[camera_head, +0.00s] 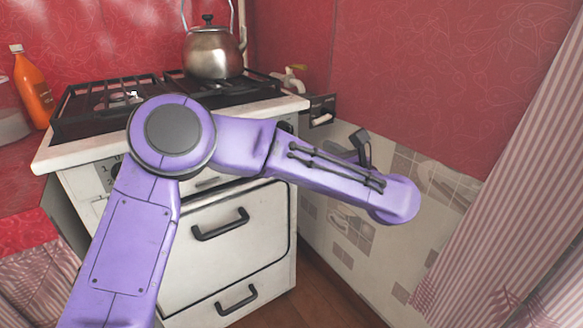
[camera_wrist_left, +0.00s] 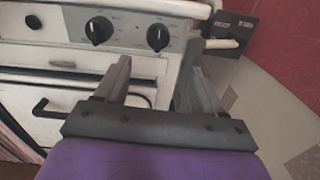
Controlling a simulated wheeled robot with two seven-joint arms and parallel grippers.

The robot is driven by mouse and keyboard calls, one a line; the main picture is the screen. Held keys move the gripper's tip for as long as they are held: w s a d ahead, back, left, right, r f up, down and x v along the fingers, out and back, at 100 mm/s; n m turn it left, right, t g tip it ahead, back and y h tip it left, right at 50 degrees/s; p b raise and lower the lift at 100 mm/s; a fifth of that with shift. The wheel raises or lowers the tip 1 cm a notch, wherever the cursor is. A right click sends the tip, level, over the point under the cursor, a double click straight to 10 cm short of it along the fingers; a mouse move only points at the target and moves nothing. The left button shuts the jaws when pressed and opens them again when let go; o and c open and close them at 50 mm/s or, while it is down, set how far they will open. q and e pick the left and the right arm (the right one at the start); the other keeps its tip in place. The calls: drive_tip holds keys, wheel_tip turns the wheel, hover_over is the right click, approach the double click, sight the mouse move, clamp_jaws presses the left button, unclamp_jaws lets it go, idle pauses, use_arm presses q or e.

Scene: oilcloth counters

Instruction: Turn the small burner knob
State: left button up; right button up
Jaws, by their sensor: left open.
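The stove's front panel carries black round knobs. In the left wrist view one knob (camera_wrist_left: 98,31) and another knob (camera_wrist_left: 158,37) sit side by side on a grey plate, and a smaller-looking dark knob (camera_wrist_left: 33,22) is further left. I cannot tell which one is the small burner's. My left gripper (camera_wrist_left: 157,56) is open and empty in the left wrist view, its fingers reaching toward the right-hand knob and apparently short of it. In the head view my purple left arm hides most of the panel and the gripper. My right gripper is in neither view.
The white stove (camera_head: 225,245) has an oven door handle (camera_head: 220,224) and a drawer handle (camera_head: 237,299). A metal kettle (camera_head: 212,53) stands on the back right grate. An orange bottle (camera_head: 33,88) stands left. A striped curtain (camera_head: 515,190) hangs right.

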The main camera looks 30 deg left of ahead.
use_arm(q)
drive_tip(key=b+x, duration=0.1)
drive_tip(key=x, duration=0.9)
drive_tip(key=shift+a+n, duration=0.3)
drive_tip(key=shift+n, duration=0.1)
drive_tip(key=shift+r, duration=0.1)
drive_tip(key=c, duration=1.1)
